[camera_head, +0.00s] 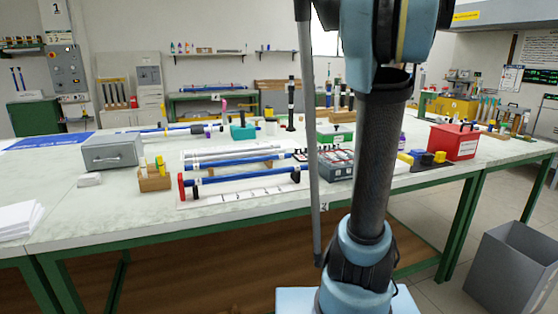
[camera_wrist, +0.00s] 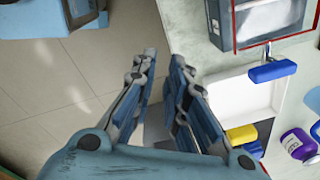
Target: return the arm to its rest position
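My arm (camera_head: 378,150) rises in front of the workbench (camera_head: 110,220) in the head view, with its upper part cut off by the top edge. My gripper (camera_wrist: 164,58) shows in the wrist view, its two fingers apart with nothing between them. It points down over the floor (camera_wrist: 70,85) beside the bench edge. The gripper cannot be made out in the head view.
Blue rods (camera_head: 245,174) lie on a rack on the bench. A grey box (camera_head: 113,150), a wooden holder (camera_head: 154,179) and a red box (camera_head: 454,141) stand there too. A white tray (camera_wrist: 232,95) is right of my gripper. A grey bin (camera_head: 515,270) stands at the right.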

